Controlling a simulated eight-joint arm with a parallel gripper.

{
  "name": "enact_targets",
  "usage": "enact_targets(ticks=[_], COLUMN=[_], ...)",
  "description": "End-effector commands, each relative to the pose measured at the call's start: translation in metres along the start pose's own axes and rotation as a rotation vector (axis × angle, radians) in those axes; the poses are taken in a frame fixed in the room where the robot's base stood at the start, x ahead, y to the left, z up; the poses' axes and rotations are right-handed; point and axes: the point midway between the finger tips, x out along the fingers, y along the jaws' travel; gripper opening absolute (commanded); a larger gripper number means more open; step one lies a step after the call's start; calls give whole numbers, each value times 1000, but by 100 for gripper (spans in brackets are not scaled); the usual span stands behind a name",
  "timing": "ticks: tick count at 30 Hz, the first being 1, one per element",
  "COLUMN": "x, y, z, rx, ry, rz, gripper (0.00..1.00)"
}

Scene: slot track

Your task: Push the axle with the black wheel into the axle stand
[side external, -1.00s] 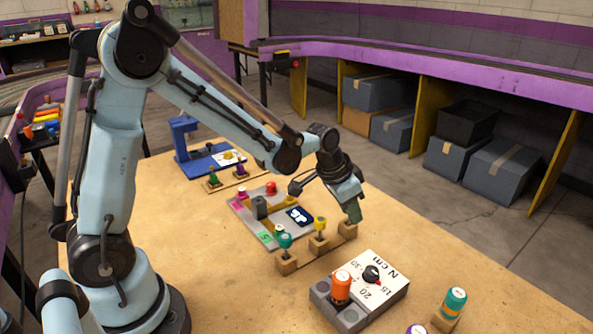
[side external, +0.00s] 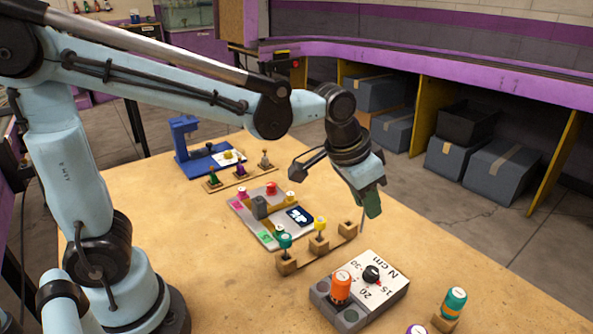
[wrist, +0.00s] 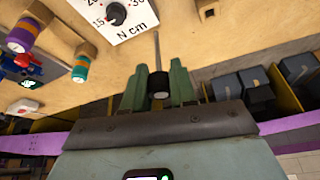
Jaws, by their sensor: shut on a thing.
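My gripper (side external: 368,203) is shut on the axle with the black wheel. In the wrist view the black wheel (wrist: 159,88) sits between the green fingers, and its thin metal axle (wrist: 157,50) points away from my gripper. In the side view the axle (side external: 362,221) hangs down, slightly tilted, close to the right end of a wooden stand. This stand, which looks like the axle stand (side external: 347,229), has three blocks. Its right block looks empty; the others hold pieces with a yellow top (side external: 320,223) and a teal top (side external: 285,240). Whether the tip touches anything is unclear.
A dial box marked N cm (side external: 385,268) with an orange-handled piece (side external: 341,286) stands in front. A teal-and-orange piece (side external: 453,302) is at front right. A grey board (side external: 243,211) and a blue fixture (side external: 188,150) lie behind. Bare table is to the right.

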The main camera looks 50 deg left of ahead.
Motion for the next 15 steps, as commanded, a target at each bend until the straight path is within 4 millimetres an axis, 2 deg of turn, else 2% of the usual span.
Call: enact_targets(ticks=[4, 8, 11, 15], x=[-10, -16, -20, -30], y=[14, 7, -17, -67], z=[1, 2, 7, 21], rx=[0, -22, -66, -155], ry=[0, 0, -1, -2], rz=[1, -9, -26, -64], gripper=[0, 0, 0, 0])
